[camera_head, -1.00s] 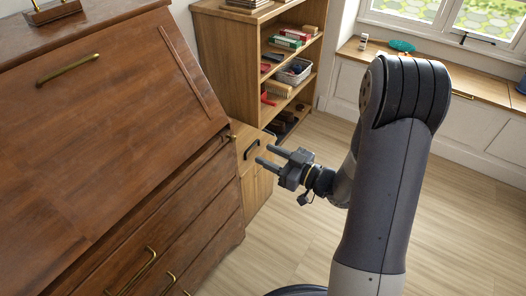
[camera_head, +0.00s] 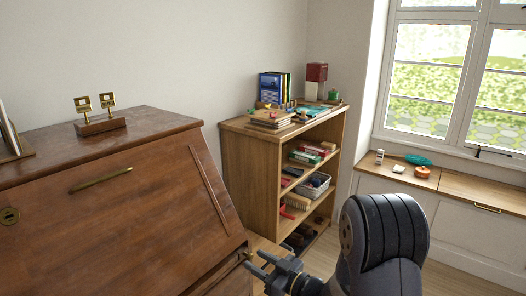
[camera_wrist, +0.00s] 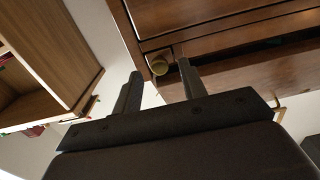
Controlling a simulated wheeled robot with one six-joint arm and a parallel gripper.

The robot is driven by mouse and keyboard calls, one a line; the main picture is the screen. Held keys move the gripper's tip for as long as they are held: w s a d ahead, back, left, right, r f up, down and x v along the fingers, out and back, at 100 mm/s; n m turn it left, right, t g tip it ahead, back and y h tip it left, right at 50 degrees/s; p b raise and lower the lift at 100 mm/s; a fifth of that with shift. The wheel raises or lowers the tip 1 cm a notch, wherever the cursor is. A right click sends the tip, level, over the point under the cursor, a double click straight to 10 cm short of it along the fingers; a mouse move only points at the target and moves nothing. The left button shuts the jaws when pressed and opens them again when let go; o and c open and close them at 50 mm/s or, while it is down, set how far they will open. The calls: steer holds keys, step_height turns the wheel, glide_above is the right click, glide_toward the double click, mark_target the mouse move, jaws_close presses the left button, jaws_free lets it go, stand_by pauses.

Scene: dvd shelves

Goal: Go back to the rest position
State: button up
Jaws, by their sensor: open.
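My gripper (camera_head: 262,268) is at the bottom of the head view, in front of the right side of the brown wooden desk (camera_head: 120,215). Its two fingers are apart with nothing between them. My arm bends at the lower right of the head view. Its lower part is out of the picture.
A low window bench (camera_head: 455,186) holds an orange pot (camera_head: 422,172) and a teal item (camera_head: 418,160). A brass ornament (camera_head: 98,116) stands on the desk. Little floor shows.

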steer(key=shift+x, duration=0.9)
steer(key=v, duration=0.3)
steer(key=shift+w, duration=0.1)
steer(key=shift+s+d, duration=0.3)
steer(key=shift+d, duration=0.05)
steer(key=shift+a, duration=0.1)
